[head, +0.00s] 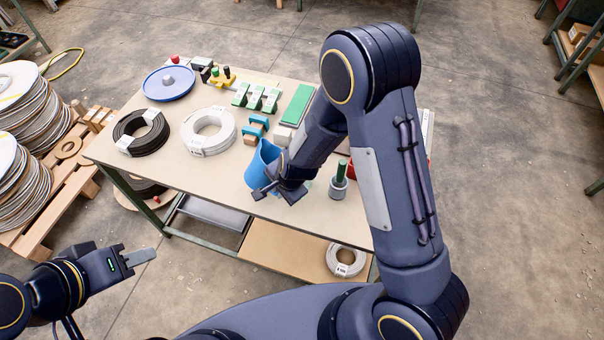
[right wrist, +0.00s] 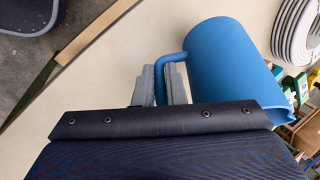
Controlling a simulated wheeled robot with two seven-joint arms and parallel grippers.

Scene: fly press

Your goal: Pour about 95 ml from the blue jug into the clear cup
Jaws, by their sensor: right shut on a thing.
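The blue jug (head: 261,166) is near the front edge of the table, partly behind my right gripper (head: 278,190). In the right wrist view the jug (right wrist: 225,62) is to the right of the fingers. My right gripper (right wrist: 162,85) is shut on the jug's handle (right wrist: 160,68). I cannot tell whether the jug touches the table. No clear cup can be made out; my right arm covers part of the table. My left gripper (head: 140,258) is off the table at lower left, with nothing visible in it; its finger gap cannot be made out.
Pallets with reels (head: 22,105) stand at left. The table's front left is clear.

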